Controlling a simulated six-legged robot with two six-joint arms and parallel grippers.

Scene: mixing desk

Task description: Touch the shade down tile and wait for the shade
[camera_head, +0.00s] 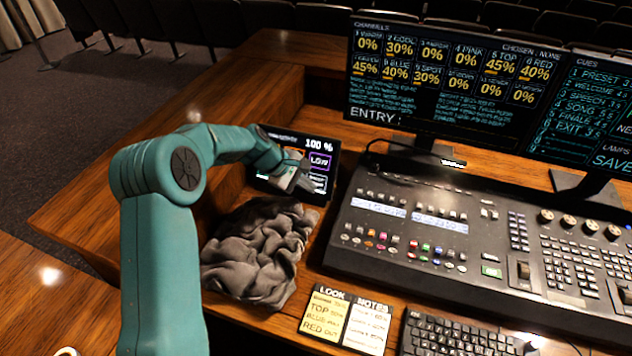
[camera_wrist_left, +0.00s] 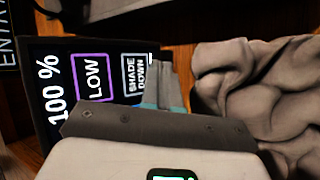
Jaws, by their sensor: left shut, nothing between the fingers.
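A small black touch panel (camera_head: 333,166) stands at the left of the desk, reading 100 %. It carries a purple-outlined LOW tile (camera_wrist_left: 92,77) and a white-outlined SHADE DOWN tile (camera_wrist_left: 134,74). My left gripper (camera_head: 303,184) is shut and empty, reaching across the panel's lower part. In the left wrist view its fingertips (camera_wrist_left: 167,88) lie right by the SHADE DOWN tile and overlap its edge. I cannot tell whether they touch the glass. The gripper body hides part of the panel. My right gripper is in neither view. No shade is visible.
A crumpled grey cloth (camera_head: 262,248) lies just in front of the panel, close to my left arm. The mixing console (camera_head: 400,255) stands to the right, with monitors (camera_head: 445,75) behind it. LOOK and NOTES cards (camera_head: 347,318) and a keyboard (camera_head: 455,338) lie in front.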

